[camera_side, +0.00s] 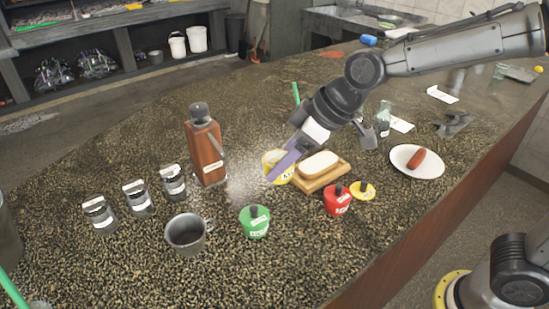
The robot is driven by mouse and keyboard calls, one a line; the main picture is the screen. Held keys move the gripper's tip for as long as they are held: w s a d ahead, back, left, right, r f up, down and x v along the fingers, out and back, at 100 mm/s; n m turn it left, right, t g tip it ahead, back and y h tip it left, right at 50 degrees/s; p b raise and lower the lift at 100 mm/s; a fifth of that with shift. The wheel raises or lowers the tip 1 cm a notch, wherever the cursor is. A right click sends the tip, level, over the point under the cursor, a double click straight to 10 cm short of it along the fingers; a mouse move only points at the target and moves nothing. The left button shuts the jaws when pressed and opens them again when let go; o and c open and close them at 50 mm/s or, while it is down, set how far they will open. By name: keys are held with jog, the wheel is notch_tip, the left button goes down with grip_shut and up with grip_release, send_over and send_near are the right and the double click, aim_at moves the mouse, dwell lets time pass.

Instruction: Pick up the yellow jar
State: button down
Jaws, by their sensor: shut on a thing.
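The yellow jar (274,158) stands near the middle of the speckled counter, at the left end of a wooden board. It carries a white label, and the jaws hide part of it. It looks upright; I cannot tell whether it touches the counter. My gripper (276,172) reaches down from the upper right with its purple-grey fingers shut on the yellow jar. A yellow lid (368,193) with a dark knob lies apart on the counter, right of the red jar.
The wooden board (312,184) with bread (320,164) sits close on the right. Nearby are the red jar (337,203), green jar (254,228), metal mug (184,236), brown bottle (206,155), several shakers (138,200) and a plate (402,165) with a sausage. The front counter is clear.

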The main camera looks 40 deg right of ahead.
jog(key=shift+s+d+r, duration=0.2)
jog(key=shift+s, duration=0.15)
jog(key=shift+s, duration=0.15)
dwell(0.4)
jog(key=s+d, duration=0.4)
jog(key=s, duration=0.4)
jog(key=s+d, duration=0.4)
jog(key=s, duration=0.3)
jog(key=w+a+f, duration=0.1)
jog(key=w+f, duration=0.1)
jog(key=w, duration=0.2)
jog(key=w+a+f, duration=0.1)
jog(key=w+f, duration=0.2)
jog(key=w, duration=0.1)
jog(key=w+a+f, duration=0.2)
jog(key=w+f, duration=0.1)
jog(key=shift+w+f, duration=0.15)
jog(key=shift+w, duration=0.25)
jog(key=shift+w+a+f, duration=0.15)
jog(key=shift+w+f, duration=0.15)
jog(key=shift+f, duration=0.1)
jog(key=shift+w+a+f, duration=0.1)
jog(key=shift+w+f, duration=0.05)
jog(key=shift+f, duration=0.75)
jog(key=shift+w+f, duration=0.1)
jog(key=shift+f, duration=0.8)
